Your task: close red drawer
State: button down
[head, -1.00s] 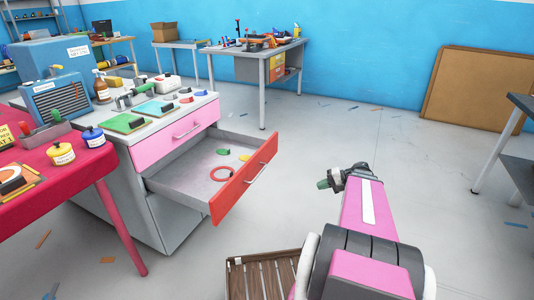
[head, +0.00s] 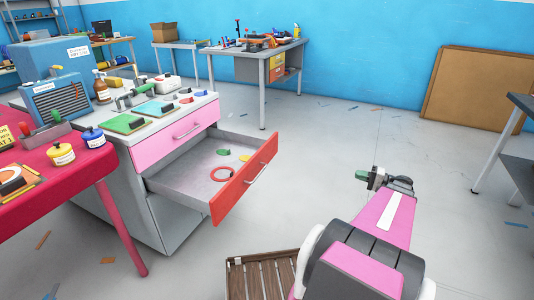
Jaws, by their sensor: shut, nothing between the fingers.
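The red drawer (head: 244,180) is pulled well out of the grey cabinet (head: 170,222), below a shut pink drawer (head: 178,137). Its front has a pale bar handle and faces right. Inside lie a red ring (head: 222,174), a green piece (head: 224,152) and a yellow piece (head: 244,158). My gripper (head: 360,174) is at the end of my pink arm, to the right of the drawer front and clear of it. It is shut and empty, pointing left.
A slatted wooden crate (head: 262,275) stands on the floor below the drawer, beside my arm. A red table (head: 85,180) stands at the left. The floor between the drawer front and my gripper is clear. A grey table (head: 510,150) stands at the right edge.

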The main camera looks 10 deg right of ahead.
aim_at(182, 176)
jog(key=i+j, duration=0.15)
jog(key=j, duration=0.15)
jog(key=i+j, duration=0.15)
jog(key=j, duration=0.15)
jog(key=i+j, duration=0.1)
jog(key=j, duration=0.25)
jog(key=i+j, duration=0.15)
jog(key=j, duration=0.15)
